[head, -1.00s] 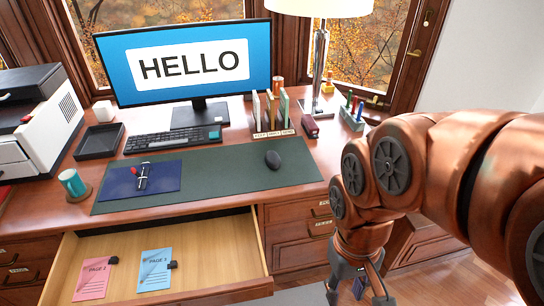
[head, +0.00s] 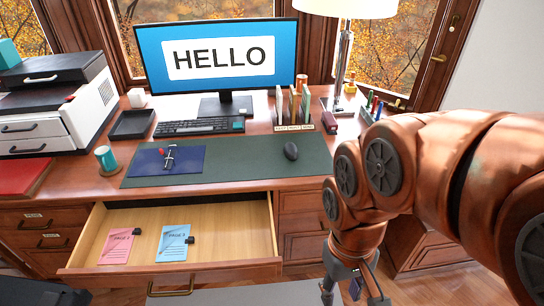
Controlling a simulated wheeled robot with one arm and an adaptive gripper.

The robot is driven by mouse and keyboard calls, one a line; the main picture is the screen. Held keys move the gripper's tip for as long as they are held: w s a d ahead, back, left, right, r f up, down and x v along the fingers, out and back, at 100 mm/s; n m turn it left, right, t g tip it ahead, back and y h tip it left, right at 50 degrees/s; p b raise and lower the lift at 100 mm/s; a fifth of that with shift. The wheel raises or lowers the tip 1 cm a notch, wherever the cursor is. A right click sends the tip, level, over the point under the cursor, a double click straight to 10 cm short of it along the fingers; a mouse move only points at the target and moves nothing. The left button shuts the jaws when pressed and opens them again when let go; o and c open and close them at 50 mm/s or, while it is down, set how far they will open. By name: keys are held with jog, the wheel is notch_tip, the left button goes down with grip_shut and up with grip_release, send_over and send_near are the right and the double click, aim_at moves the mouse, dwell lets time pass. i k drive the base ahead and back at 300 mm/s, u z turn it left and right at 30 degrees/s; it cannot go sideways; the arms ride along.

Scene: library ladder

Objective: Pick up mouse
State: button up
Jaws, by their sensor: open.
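My gripper (head: 353,292) hangs down at the bottom of the head view, right of the open drawer and in front of the desk. It is open, apart from the mouse and lower in the picture. Its fingertips are cut off by the bottom edge. Nothing shows held between the visible parts of the fingers.
An open drawer (head: 222,208) with a pink and a blue paper juts out below the desktop. A monitor (head: 205,55), keyboard (head: 190,127), file holder (head: 293,129) and lamp (head: 342,65) stand behind the mat. A mug (head: 106,158) is at left.

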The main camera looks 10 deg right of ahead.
aim_at(291, 151)
jog(key=u, duration=0.25)
jog(key=k, duration=0.4)
jog(key=u, duration=1.05)
jog(key=i, duration=1.4)
jog(key=z, duration=0.95)
